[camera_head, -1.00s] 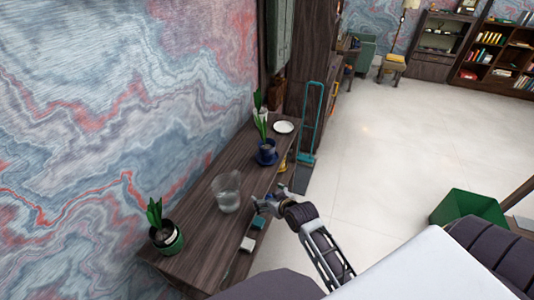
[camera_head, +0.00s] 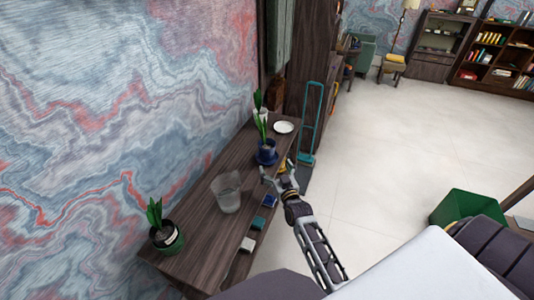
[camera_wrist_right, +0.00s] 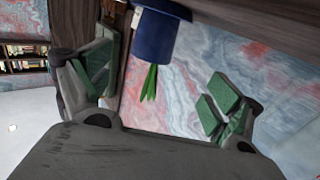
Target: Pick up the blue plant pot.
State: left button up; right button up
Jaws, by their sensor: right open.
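The blue plant pot (camera_head: 267,153) stands upright on the dark wooden shelf (camera_head: 207,228), with a green plant in it. In the right wrist view the blue pot (camera_wrist_right: 154,36) shows at the top, with its leaves hanging down in the turned picture. My right gripper (camera_head: 276,174) is open and empty, just in front of the pot on the room side. In the wrist view its green-padded fingers (camera_wrist_right: 160,85) are spread wide, with the leaves between them and the pot beyond. I see no contact with the pot. My left gripper is not in view.
A clear glass container (camera_head: 226,193) stands nearer along the shelf, and a green-and-white potted plant (camera_head: 166,238) at its near end. Small boxes (camera_head: 258,222) sit along the lower front edge.

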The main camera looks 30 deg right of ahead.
aim_at(269, 152)
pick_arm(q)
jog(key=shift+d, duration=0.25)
pick_arm(e)
jog(key=shift+w+d+r, duration=0.15)
jog(key=shift+d, duration=0.15)
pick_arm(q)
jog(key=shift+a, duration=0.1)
pick_arm(e)
jog(key=shift+w+d+b, duration=0.2)
jog(key=shift+w+b, duration=0.55)
jog(key=shift+w, duration=0.45)
jog(key=shift+w+d+b, duration=0.2)
jog(key=shift+w+b, duration=0.5)
jog(key=shift+w, duration=0.45)
jog(key=shift+w+d+b, duration=0.2)
jog(key=shift+w+b, duration=0.7)
jog(key=shift+w, duration=0.95)
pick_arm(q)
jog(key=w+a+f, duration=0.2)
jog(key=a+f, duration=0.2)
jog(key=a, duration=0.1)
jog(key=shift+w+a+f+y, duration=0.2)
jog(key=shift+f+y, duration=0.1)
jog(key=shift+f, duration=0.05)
pick_arm(e)
jog(key=shift+d, duration=0.1)
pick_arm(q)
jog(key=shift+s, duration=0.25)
